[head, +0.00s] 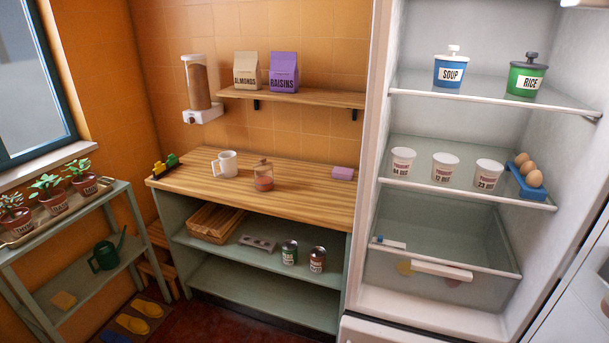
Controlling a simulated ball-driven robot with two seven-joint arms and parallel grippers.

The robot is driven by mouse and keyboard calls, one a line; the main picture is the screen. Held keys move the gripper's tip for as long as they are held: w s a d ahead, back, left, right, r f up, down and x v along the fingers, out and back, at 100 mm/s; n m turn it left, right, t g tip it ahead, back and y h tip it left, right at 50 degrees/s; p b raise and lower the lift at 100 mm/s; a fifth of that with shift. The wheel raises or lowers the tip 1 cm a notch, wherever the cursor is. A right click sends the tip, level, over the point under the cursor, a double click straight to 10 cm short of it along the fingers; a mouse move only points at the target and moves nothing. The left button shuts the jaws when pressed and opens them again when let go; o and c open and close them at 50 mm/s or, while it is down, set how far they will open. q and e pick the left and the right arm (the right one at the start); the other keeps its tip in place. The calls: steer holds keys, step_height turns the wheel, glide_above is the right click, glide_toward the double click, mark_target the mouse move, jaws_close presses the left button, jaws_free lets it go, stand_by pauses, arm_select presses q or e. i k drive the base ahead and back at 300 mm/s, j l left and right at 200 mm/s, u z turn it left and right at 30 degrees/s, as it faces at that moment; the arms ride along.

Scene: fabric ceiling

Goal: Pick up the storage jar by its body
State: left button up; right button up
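The storage jar (263,176) is a small clear jar with a rounded lid and reddish-brown contents in its lower part. It stands upright on the wooden counter (310,199), to the right of a white mug and apart from it. Neither of my grippers is in the head view, so their distance from the jar and their state are hidden.
A white mug (225,165) stands close left of the jar, and a pink block (343,173) lies at the counter's right. A wall shelf (320,98) with two bags hangs above. The open fridge (374,150) borders the counter's right side. The counter's front is clear.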

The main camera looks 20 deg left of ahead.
mark_target(264, 180)
steer(key=i+j+z, duration=0.15)
steer(key=j+z, duration=0.3)
steer(key=j, duration=0.65)
steer(key=j+z, duration=0.45)
steer(key=j, duration=0.65)
